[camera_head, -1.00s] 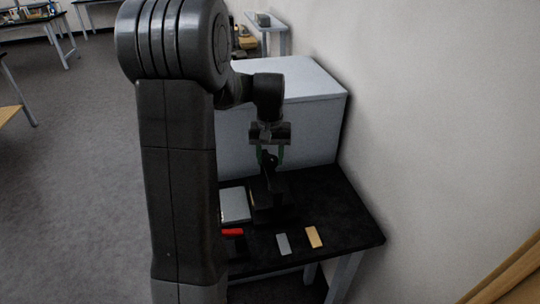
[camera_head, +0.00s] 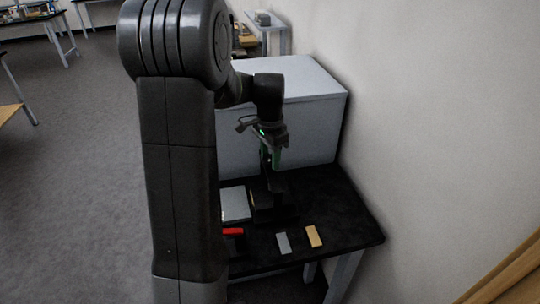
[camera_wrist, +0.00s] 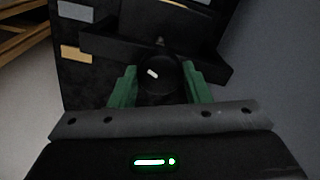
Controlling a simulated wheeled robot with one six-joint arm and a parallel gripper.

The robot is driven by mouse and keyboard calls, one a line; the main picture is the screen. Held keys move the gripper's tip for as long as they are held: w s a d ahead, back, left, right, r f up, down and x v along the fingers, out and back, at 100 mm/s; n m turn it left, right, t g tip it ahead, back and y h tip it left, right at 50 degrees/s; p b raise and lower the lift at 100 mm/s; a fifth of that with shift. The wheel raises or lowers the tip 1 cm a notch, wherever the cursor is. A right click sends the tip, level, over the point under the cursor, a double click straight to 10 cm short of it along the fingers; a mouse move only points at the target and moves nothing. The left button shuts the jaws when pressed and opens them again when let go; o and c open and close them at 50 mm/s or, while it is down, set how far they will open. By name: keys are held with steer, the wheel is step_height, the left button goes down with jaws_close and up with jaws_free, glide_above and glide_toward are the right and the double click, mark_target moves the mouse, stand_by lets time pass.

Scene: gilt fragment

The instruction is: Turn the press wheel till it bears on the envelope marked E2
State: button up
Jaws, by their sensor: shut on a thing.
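The press (camera_head: 279,205) is a dark frame standing on the black bench. Its wheel (camera_wrist: 158,80) shows in the wrist view as a dark round knob with a small white mark, between my green fingers. My gripper (camera_head: 273,160) points down over the press and is shut on the wheel; it also shows in the wrist view (camera_wrist: 160,92). In the head view my fingers hide most of the wheel. No marking E2 is readable, and I cannot tell whether the press bears on an envelope.
A grey block (camera_head: 283,243) and a tan block (camera_head: 313,237) lie at the front of the bench (camera_head: 345,225). A red block (camera_head: 232,231) and a pale flat tray (camera_head: 235,204) are left of the press. A large grey box (camera_head: 310,115) stands behind, and a wall is at right.

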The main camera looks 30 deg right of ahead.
mark_target(270, 158)
steer(key=m, duration=0.6)
steer(key=shift+r, duration=0.1)
steer(key=m, duration=0.5)
steer(key=shift+m, duration=0.4)
steer(key=o, duration=1)
step_height(270, 158, up, 14)
steer(key=shift+b, duration=0.45)
steer(key=shift+f, duration=0.2)
